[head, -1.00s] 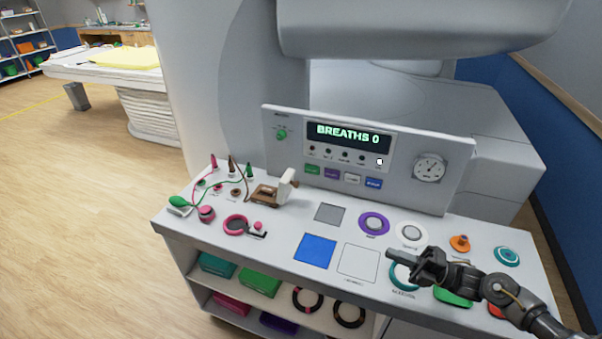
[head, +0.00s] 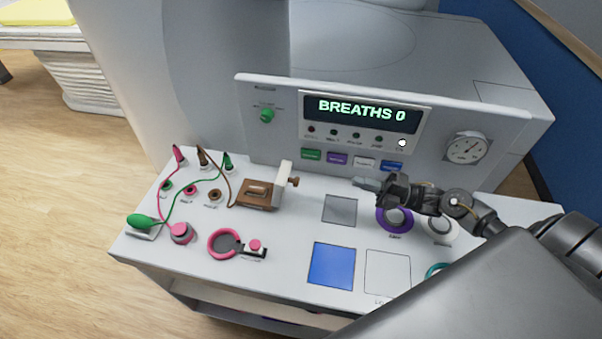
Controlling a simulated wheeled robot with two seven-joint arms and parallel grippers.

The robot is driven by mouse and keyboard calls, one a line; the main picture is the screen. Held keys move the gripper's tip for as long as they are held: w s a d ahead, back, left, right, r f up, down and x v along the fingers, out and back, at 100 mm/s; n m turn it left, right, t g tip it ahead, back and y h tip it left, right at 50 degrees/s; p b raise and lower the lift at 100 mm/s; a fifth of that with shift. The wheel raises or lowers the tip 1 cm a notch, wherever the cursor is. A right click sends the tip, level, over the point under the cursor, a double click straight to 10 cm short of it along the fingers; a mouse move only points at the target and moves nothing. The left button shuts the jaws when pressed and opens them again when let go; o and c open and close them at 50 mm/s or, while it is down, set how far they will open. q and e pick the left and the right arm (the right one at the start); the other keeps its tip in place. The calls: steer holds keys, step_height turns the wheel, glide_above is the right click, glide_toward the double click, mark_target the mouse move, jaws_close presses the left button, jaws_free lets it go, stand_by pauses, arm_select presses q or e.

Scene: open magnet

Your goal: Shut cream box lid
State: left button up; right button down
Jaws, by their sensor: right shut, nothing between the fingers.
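The box has a low brown base (head: 257,195) and stands on the white console top, left of centre. Its cream lid (head: 284,184) stands upright at the base's right side, so the box is open. A brown knob (head: 294,182) sticks out from the lid's right face. My right gripper (head: 364,184) is shut and empty. It points left toward the lid from the right, with a clear gap between them, near the grey square. My left gripper is not in view.
A panel with a BREATHS 0 display (head: 361,112) and coloured buttons rises behind. A grey square (head: 340,210), a blue square (head: 332,266) and a purple ring (head: 381,222) lie right of the box. Cables and plugs (head: 203,160) stand to its left.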

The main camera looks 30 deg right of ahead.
arm_select(q)
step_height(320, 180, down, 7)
steer(key=b, duration=0.6)
arm_select(e)
steer(key=f, duration=0.6)
steer(key=shift+w+f, duration=0.35)
steer(key=shift+r, duration=0.2)
steer(key=shift+w+a+r+p, duration=0.15)
steer(key=shift+a+p, duration=0.1)
steer(key=shift+p, duration=0.15)
arm_select(q)
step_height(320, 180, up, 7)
steer(key=p, duration=0.6)
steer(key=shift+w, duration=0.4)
arm_select(e)
steer(key=x, duration=1.3)
steer(key=shift+w+a, duration=0.1)
steer(key=shift+a, duration=0.1)
